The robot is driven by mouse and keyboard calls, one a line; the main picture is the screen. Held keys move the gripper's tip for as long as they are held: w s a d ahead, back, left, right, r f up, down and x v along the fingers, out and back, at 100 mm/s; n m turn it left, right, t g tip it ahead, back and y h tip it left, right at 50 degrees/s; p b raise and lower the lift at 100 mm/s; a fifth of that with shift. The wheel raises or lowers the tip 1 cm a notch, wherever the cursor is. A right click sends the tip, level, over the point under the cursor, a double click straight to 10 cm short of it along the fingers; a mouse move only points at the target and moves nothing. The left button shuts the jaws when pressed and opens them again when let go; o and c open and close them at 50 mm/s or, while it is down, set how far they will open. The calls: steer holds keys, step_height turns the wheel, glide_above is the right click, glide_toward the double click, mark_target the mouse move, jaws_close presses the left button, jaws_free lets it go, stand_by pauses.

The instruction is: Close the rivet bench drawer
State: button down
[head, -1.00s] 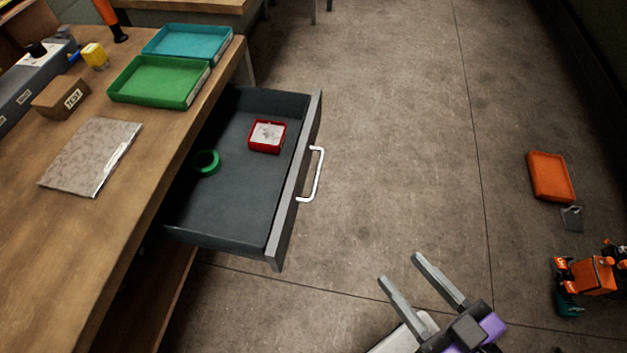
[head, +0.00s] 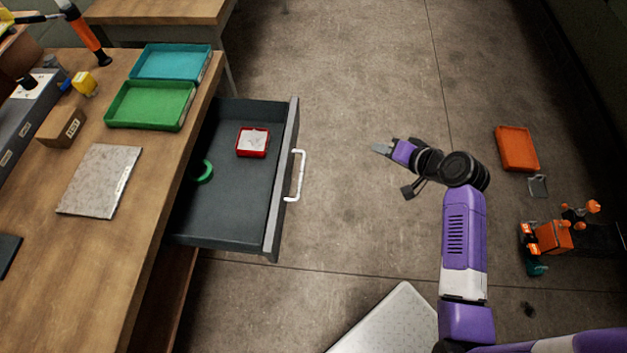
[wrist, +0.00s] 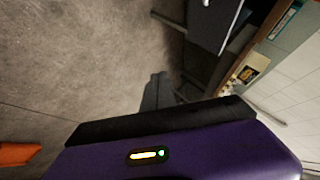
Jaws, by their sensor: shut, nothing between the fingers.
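The rivet bench drawer (head: 230,205) is pulled out from the workbench, dark grey inside, with a white bar handle (head: 301,175) on its front. A red box (head: 252,142) with pale contents and a green ring (head: 204,172) lie in the drawer. My gripper (head: 380,149) is shut and empty, to the right of the handle with a clear gap, and points left toward the drawer front. In the wrist view a dark grey panel, apparently the drawer (wrist: 215,22), shows at the top.
The wooden workbench (head: 90,260) holds a green tray (head: 150,125), a teal tray (head: 172,77), a box (head: 60,127) and a grey sheet (head: 100,180). An orange bin (head: 517,148) and an orange-and-black machine (head: 552,237) are on the floor at right. The floor between gripper and drawer is clear.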

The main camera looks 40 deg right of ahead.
steer(key=s+a+n+g+y, duration=0.2)
steer(key=s+a+g+y, duration=0.15)
steer(key=a+y, duration=0.6)
steer(key=w+a+f+h+p, duration=0.1)
steer(key=w+a+f, duration=0.4)
steer(key=w+a, duration=0.3)
steer(key=shift+a+f+p, duration=0.3)
steer(key=shift+a+p, duration=0.1)
steer(key=shift+a, duration=0.4)
steer(key=shift+w+t, duration=0.1)
steer(key=shift+t, duration=0.15)
steer(key=b, duration=0.5)
glide_above(212, 188)
steer(key=s+d, duration=0.1)
steer(key=shift+s+d+f, duration=0.1)
steer(key=shift+s+d, duration=0.05)
steer(key=shift+d, duration=0.05)
steer(key=shift+w+a+b, duration=0.4)
steer(key=shift+w+a, duration=0.05)
steer(key=shift+w+a+r, duration=0.15)
steer(key=shift+a+r, duration=0.05)
